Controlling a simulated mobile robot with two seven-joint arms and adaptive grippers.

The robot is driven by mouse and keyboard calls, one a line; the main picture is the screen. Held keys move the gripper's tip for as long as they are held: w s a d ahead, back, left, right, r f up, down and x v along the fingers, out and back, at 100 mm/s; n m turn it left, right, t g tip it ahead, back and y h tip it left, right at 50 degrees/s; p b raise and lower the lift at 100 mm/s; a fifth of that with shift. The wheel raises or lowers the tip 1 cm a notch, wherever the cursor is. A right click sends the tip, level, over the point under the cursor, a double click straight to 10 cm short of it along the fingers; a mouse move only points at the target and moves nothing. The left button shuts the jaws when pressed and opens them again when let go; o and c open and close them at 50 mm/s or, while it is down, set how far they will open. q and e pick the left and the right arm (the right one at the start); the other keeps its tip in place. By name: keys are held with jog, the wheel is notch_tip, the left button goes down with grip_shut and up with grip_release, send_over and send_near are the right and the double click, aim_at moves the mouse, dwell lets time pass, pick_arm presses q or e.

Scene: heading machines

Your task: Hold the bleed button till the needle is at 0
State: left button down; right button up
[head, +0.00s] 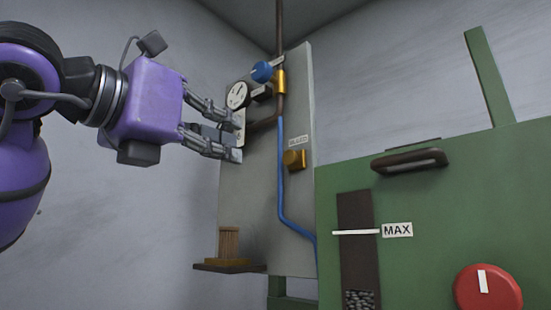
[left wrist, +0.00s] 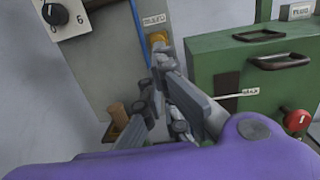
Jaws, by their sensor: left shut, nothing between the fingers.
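The bleed button (head: 294,159) is a brass-coloured block under a BLEED label (head: 298,142) on the grey panel. In the left wrist view the button (left wrist: 158,38) shows just beyond my fingertips. A round pressure gauge (head: 238,94) with a white face and dark rim is at the panel's upper left; its needle reading is too small to tell. My left gripper (head: 238,137) is shut and empty, left of the button in the head view and apart from it. It also shows in the left wrist view (left wrist: 160,75). My right gripper is not in view.
A blue knob (head: 262,71) and brass fitting (head: 279,82) sit above, with a blue pipe (head: 281,180) running down beside the button. A small shelf (head: 230,267) juts out below. A green machine (head: 440,200) with handle and red knob (head: 487,288) stands at right.

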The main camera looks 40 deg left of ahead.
pick_arm(q)
jog(key=p, duration=0.3)
send_near(290, 157)
jog(key=w, duration=0.4)
jog(key=shift+w+r, duration=0.3)
jog(key=shift+w, duration=0.6)
jog(key=shift+w+d, duration=0.1)
jog(key=shift+w, duration=0.4)
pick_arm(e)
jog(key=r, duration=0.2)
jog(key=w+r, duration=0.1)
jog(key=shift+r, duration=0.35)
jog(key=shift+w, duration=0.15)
